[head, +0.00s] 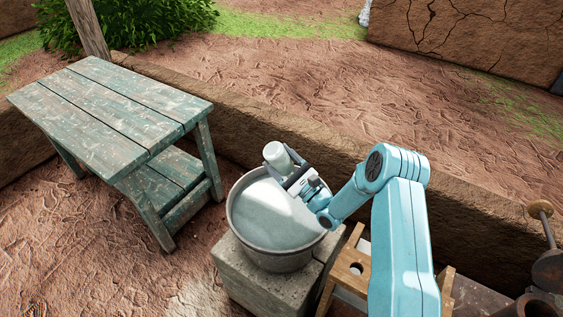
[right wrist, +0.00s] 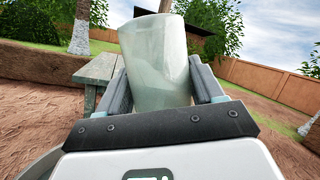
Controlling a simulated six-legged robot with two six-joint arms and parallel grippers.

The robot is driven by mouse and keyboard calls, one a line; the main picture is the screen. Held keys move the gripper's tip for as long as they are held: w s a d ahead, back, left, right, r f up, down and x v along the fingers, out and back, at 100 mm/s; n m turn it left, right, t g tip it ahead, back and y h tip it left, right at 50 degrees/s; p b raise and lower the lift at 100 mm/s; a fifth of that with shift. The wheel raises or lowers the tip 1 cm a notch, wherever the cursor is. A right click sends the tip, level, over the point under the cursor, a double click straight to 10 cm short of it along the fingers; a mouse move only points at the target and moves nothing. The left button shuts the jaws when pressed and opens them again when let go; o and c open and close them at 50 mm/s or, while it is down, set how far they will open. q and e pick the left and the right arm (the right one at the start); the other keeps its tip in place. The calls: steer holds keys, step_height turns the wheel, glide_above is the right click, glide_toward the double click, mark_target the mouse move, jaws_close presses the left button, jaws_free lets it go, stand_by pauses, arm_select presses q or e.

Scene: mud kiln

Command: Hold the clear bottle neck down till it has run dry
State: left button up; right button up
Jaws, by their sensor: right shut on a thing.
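The pale, greenish-clear bottle (head: 277,156) is in my right gripper (head: 292,173), over the far rim of a round grey metal tub (head: 234,222). In the right wrist view the bottle (right wrist: 160,50) stands between the two fingers of the gripper (right wrist: 160,80), which is shut on it. One broad, rounded end of the bottle faces up in the head view. Its lower part is hidden, so I cannot see the neck or tell whether anything runs out. The tub holds something pale and smooth. My left gripper is not in view.
The tub stands on a grey stone block (head: 245,285). A weathered green wooden bench (head: 110,115) is to the left. A wooden stool (head: 350,270) stands right of the block, below my right arm. A low mud wall (head: 270,120) runs behind the tub.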

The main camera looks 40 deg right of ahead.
stand_by(0.4)
steer(key=n+g+y+b, duration=0.1)
steer(key=n, duration=0.2)
steer(key=n+y+b, duration=0.1)
steer(key=n+b, duration=0.1)
steer(key=n, duration=0.1)
steer(key=shift+d+f+g+y, duration=0.1)
steer(key=shift+f+g+y, duration=0.1)
steer(key=shift+g+y, duration=0.15)
steer(key=n+g, duration=0.1)
steer(key=n, duration=0.1)
steer(key=shift+r+n+b, duration=0.1)
steer(key=shift+n+b, duration=0.25)
steer(key=shift+n, duration=0.05)
steer(key=shift+r+n+g+y, duration=0.15)
steer(key=shift+n+g+y, duration=0.1)
steer(key=shift+n, duration=0.35)
